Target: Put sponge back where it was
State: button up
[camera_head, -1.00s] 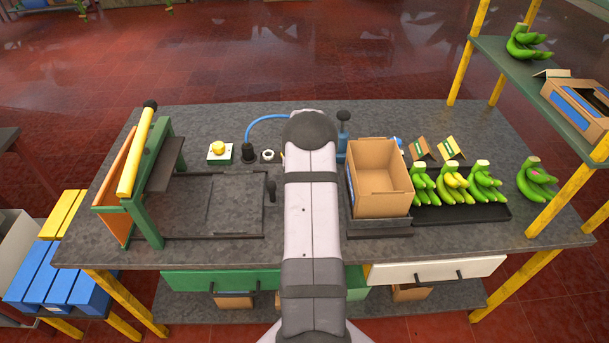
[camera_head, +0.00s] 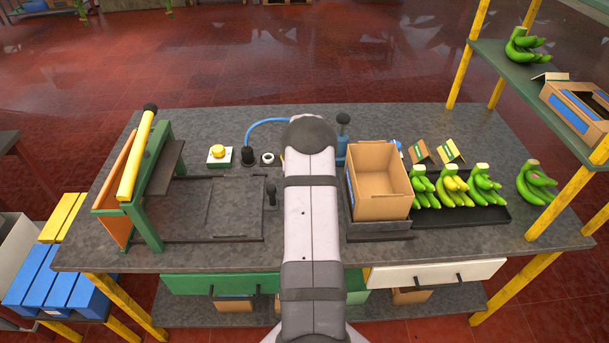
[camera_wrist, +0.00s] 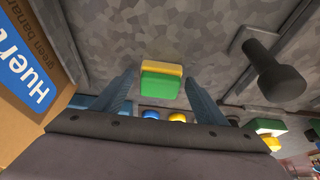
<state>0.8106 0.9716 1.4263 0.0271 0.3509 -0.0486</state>
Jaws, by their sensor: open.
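The sponge (camera_wrist: 161,82), a small block with a green part and a yellow part, shows in the wrist view against the grey worktop. My gripper (camera_wrist: 159,78) is open, with one blue-grey finger on each side of the sponge in the picture. Gaps show between the fingers and the sponge, so I see no grip on it. I cannot tell how far the fingertips are from it in depth. In the head view my own arm covers this spot, so the sponge and gripper are hidden there.
An open cardboard box (camera_head: 381,205) stands right of my arm and shows close on the left in the wrist view. A dark-handled lever (camera_wrist: 272,72) is at right there. Banana bunches (camera_head: 453,184) sit on a black tray. A green-framed press (camera_head: 147,195) stands left.

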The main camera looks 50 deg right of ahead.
jog(key=b+v, duration=0.4)
jog(key=v, duration=0.8)
jog(key=shift+b, duration=0.35)
jog(key=s+a+n+g+y, duration=0.15)
jog(key=a+n, duration=0.25)
jog(key=a, duration=1.9)
jog(key=s+a+f+n+g+y, duration=0.1)
jog(key=s+a+n, duration=0.4)
jog(key=s+a, duration=0.9)
jog(key=shift+s+a+f+g+y, duration=0.15)
jog(key=shift+a+f+g+y, duration=0.3)
jog(key=shift+a, duration=0.75)
jog(key=shift+f, duration=0.1)
